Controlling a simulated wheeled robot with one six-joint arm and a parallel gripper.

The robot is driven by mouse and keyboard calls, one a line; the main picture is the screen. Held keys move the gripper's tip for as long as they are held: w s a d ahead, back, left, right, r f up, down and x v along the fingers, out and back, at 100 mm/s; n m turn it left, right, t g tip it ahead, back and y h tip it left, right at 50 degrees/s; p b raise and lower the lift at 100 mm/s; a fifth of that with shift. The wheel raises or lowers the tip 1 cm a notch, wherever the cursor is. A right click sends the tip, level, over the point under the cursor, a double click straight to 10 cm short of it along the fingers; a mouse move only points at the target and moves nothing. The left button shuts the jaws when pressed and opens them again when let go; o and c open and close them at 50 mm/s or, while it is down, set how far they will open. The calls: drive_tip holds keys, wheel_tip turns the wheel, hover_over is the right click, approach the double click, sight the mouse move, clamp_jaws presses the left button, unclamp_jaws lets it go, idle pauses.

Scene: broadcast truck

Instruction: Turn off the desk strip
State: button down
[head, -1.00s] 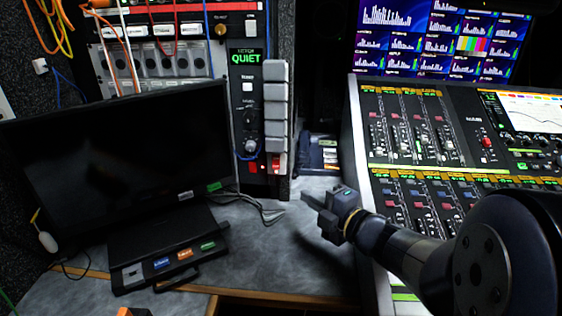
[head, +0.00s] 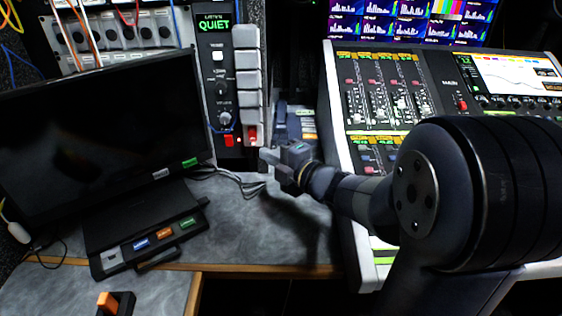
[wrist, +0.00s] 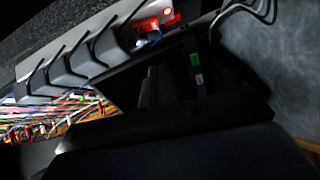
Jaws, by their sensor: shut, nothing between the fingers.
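The grey upright strip with several blocky sockets or plugs (head: 248,80) is fixed to the rack panel left of the mixing desk. A red switch (head: 252,133) sits at its lower end. In the wrist view the strip (wrist: 75,65) runs along the upper left, and its red switch (wrist: 167,13) shows a bright spot, as if lit. My gripper (head: 268,158) is shut and empty, just below and right of the red switch. In the head view they look close, but I cannot tell whether they touch.
A black monitor (head: 100,130) stands to the left, with a black box with coloured labels (head: 150,243) before it. Loose cables (head: 235,181) lie beneath the strip. A mixing desk (head: 335,120) is on the right. An orange switch (head: 108,300) is at the front left.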

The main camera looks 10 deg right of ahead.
sight(249, 138)
drive_tip(key=shift+w+a+f, duration=0.2)
drive_tip(key=shift+w+a, duration=0.1)
drive_tip(key=shift+w, duration=0.9)
drive_tip(key=shift+w+a+f, duration=0.15)
drive_tip(key=shift+w+a, duration=0.2)
drive_tip(key=shift+w, duration=0.85)
drive_tip(key=shift+w+a+f, duration=0.2)
drive_tip(key=shift+w+a, duration=0.1)
drive_tip(key=shift+w, duration=0.9)
drive_tip(key=shift+b, duration=0.3)
